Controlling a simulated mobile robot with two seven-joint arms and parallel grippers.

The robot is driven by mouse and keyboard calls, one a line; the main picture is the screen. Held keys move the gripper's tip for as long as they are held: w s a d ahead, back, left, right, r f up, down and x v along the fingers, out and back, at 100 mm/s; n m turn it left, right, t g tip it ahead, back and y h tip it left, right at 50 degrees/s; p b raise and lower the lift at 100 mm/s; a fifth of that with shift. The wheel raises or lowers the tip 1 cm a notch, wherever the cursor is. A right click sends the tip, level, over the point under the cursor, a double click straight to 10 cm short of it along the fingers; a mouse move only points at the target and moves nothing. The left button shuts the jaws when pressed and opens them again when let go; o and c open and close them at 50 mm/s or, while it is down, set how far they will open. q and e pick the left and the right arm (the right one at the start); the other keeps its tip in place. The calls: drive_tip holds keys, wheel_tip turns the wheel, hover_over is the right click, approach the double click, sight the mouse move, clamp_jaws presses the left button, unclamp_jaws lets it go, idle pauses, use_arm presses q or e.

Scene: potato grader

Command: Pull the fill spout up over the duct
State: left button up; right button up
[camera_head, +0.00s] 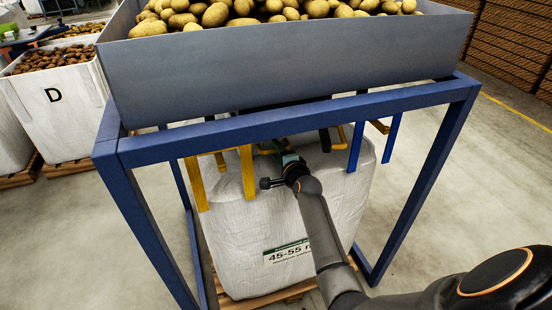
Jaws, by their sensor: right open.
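A large white bulk bag (235,235) with a "45-55" label stands inside the blue frame, under a grey hopper. My right gripper (287,158) is open over the top of the bag, just below the frame's front beam. I cannot tell whether its fingers touch the cloth. The fill spout and the duct cannot be made out clearly; the front beam and my gripper cover much of that area. My left gripper is not in view.
The blue frame's front beam (290,124) crosses just above my right gripper. The grey hopper (290,65) holds potatoes. Yellow straps (247,172) and blue straps (390,138) hang at the bag's top. Another bag marked D (75,115) stands at left. The floor at right is clear.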

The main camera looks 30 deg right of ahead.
drive_tip(key=shift+w+d+f+b, duration=0.15)
drive_tip(key=shift+w+b, duration=0.2)
drive_tip(key=shift+w, duration=0.2)
clamp_jaws()
idle(1.2)
